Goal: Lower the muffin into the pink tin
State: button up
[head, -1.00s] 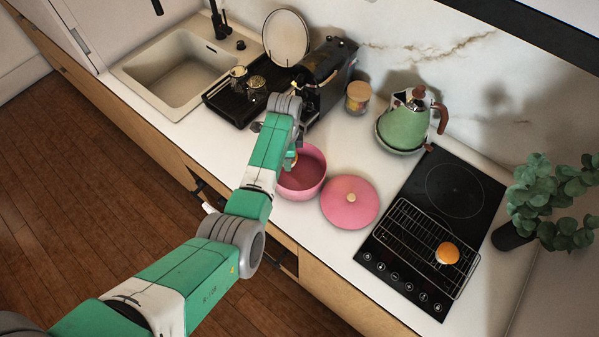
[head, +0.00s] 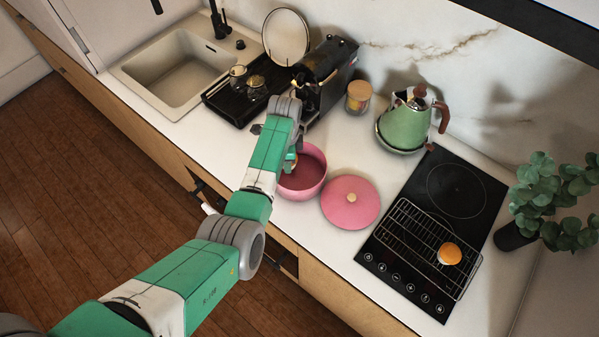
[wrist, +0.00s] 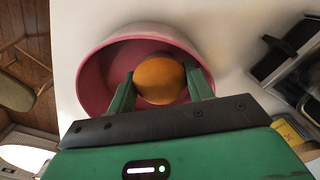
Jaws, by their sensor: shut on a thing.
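An orange-brown muffin (wrist: 160,84) sits between the two green fingers of my gripper (wrist: 163,77), which is shut on it. In the wrist view the muffin shows against the open mouth of the pink tin (wrist: 95,75), with the pink wall around its far side. In the head view the pink tin (head: 305,180) stands on the white counter, and my gripper is at its left rim, mostly hidden behind my arm. How deep the muffin is in the tin cannot be told.
A pink lid (head: 350,203) lies right of the tin. A second muffin (head: 449,253) sits on a wire rack (head: 410,235) over the black hob (head: 458,188). A green kettle (head: 405,127), wooden-lidded jar (head: 358,97) and coffee machine (head: 328,72) stand behind.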

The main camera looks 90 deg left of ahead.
jog(key=o, duration=1.1)
notch_tip(320, 180, up, 8)
jog(key=shift+f+p, duration=0.1)
jog(key=shift+p, duration=0.2)
